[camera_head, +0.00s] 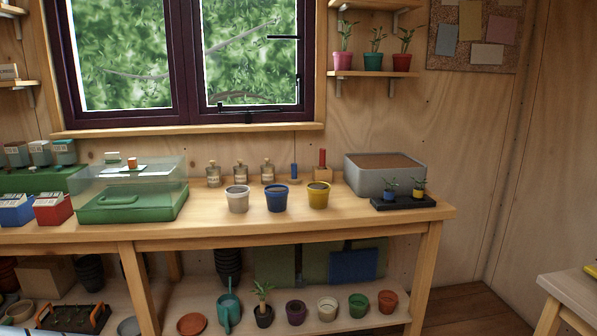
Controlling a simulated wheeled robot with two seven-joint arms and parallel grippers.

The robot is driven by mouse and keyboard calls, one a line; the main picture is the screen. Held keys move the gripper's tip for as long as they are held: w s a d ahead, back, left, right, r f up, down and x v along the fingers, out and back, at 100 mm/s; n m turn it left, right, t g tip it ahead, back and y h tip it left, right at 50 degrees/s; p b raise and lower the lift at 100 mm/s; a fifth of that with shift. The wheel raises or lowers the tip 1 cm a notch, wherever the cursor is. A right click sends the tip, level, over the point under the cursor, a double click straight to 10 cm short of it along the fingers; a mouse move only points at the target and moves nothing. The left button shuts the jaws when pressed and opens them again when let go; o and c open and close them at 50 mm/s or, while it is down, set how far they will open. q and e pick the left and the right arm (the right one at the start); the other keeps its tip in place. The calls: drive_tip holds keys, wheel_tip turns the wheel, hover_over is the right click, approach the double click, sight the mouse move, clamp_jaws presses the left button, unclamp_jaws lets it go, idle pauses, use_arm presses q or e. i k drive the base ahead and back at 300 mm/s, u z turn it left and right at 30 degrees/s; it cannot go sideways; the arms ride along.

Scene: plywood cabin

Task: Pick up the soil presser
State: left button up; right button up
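Two small upright tools stand at the back of the potting bench (410,218), near the wall. One has a red handle (322,158) above a wooden block (322,174). The other is a short blue-handled piece (294,172) just to its left. Either may be the soil presser; I cannot tell which at this size. Their lower parts are partly hidden behind the blue pot (276,198) and the yellow pot (319,195). Neither of my grippers shows in the head view.
A white pot (238,199) stands left of the blue one. A grey soil bin (368,186) and black seedling tray (404,203) are on the right. A clear-lidded green box (125,207) is on the left. The bench's front strip is clear.

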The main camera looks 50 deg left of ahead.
sight(294, 179)
drive_tip(key=u, duration=0.65)
drive_tip(key=i, duration=1.35)
drive_tip(key=u, duration=1.15)
